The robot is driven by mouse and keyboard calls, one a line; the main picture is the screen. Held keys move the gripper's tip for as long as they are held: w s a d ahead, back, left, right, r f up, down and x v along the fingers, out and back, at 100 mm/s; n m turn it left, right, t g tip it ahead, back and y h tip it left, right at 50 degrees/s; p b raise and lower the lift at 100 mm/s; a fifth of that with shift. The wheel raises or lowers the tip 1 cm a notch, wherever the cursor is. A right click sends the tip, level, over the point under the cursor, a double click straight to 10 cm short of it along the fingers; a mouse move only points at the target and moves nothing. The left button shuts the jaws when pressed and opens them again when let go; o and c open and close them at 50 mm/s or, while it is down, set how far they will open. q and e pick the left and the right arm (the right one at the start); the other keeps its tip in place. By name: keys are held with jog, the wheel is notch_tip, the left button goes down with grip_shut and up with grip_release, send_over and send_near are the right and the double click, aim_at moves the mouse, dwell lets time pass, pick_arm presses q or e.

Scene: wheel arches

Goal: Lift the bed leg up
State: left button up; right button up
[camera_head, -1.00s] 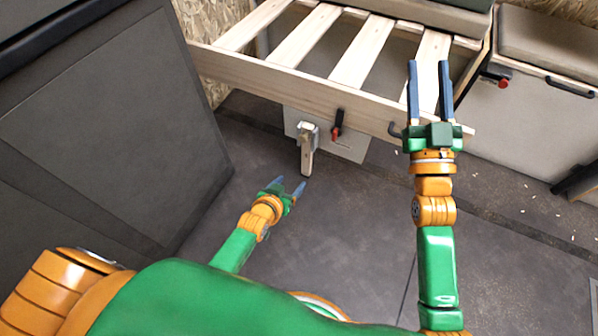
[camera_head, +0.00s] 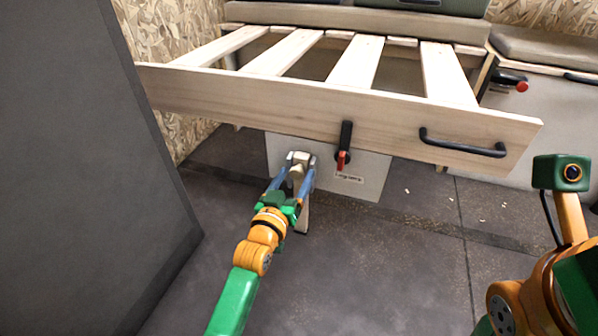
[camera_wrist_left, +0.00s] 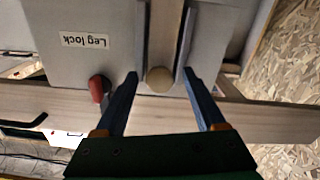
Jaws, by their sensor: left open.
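The bed leg (camera_head: 304,217) hangs down below the wooden bed frame, partly hidden behind my left gripper. Its pale top end (camera_head: 299,160) shows above the fingertips. My left gripper (camera_head: 294,182) is open, with one blue finger on each side of the leg's upper part. In the left wrist view the wooden leg (camera_wrist_left: 165,35) and its round end (camera_wrist_left: 159,79) lie between the two fingers (camera_wrist_left: 160,76), with gaps visible. A red-tipped black handle (camera_head: 343,158) sits right of the leg, near the "Leg lock" label (camera_head: 349,178). My right gripper's fingers are out of view.
The slatted bed's front board (camera_head: 300,105) spans above the leg and carries a black grab handle (camera_head: 462,146). A dark cabinet (camera_head: 90,180) stands close on the left. The grey floor (camera_head: 390,260) in front is clear.

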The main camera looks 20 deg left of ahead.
pick_arm(q)
jog(key=shift+r, duration=0.15)
jog(key=shift+s, duration=0.15)
grip_shut()
dwell(1.1)
